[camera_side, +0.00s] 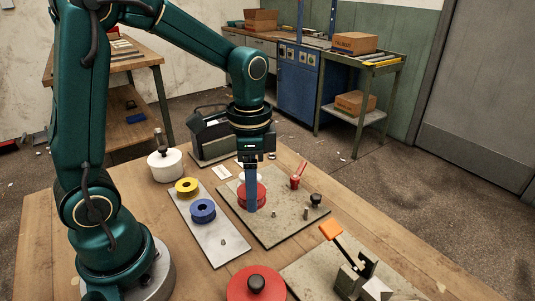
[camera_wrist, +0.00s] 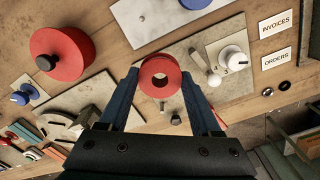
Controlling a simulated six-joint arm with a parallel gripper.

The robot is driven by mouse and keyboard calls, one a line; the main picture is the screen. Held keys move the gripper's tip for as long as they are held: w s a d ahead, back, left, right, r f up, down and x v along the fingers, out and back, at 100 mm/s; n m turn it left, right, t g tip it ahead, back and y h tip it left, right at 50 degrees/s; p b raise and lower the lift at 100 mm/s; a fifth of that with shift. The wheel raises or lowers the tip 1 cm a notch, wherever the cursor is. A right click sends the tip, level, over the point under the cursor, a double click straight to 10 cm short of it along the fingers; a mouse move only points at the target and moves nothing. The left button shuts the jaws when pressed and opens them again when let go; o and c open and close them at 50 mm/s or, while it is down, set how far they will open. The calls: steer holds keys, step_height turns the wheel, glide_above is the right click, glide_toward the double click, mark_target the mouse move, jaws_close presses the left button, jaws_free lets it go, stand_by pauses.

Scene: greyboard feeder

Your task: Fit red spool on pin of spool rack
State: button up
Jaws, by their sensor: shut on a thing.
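The red spool (camera_side: 262,193) is over the grey board (camera_side: 285,228) in the side view. In the wrist view the red spool (camera_wrist: 160,66) lies between my fingertips, its centre hole facing the camera. My gripper (camera_side: 252,207) points down and is shut on the spool by its sides; one blue finger hides part of it. I cannot tell whether the spool touches the board. The spool rack (camera_side: 209,229) is a pale plate left of the board, holding a yellow spool (camera_side: 187,186) and a blue spool (camera_side: 203,210). Its bare pin (camera_side: 223,242) stands at the near end.
A large red disc (camera_side: 247,290) with a black knob sits near the front. A red lever (camera_side: 298,175), a black knob (camera_side: 315,199) and short posts stand on the board. An orange-handled clamp (camera_side: 345,255) is at front right. A white drum (camera_side: 165,165) is behind the rack.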

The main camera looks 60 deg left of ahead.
glide_above(223, 238)
steer(key=shift+w+f, duration=0.2)
steer(key=shift+f, duration=0.4)
steer(key=shift+s, duration=0.3)
steer(key=shift+f, duration=2.05)
steer(key=shift+f, duration=1.1)
steer(key=o, duration=1.4)
steer(key=shift+w+r, duration=0.15)
steer(key=shift+r, duration=2.45)
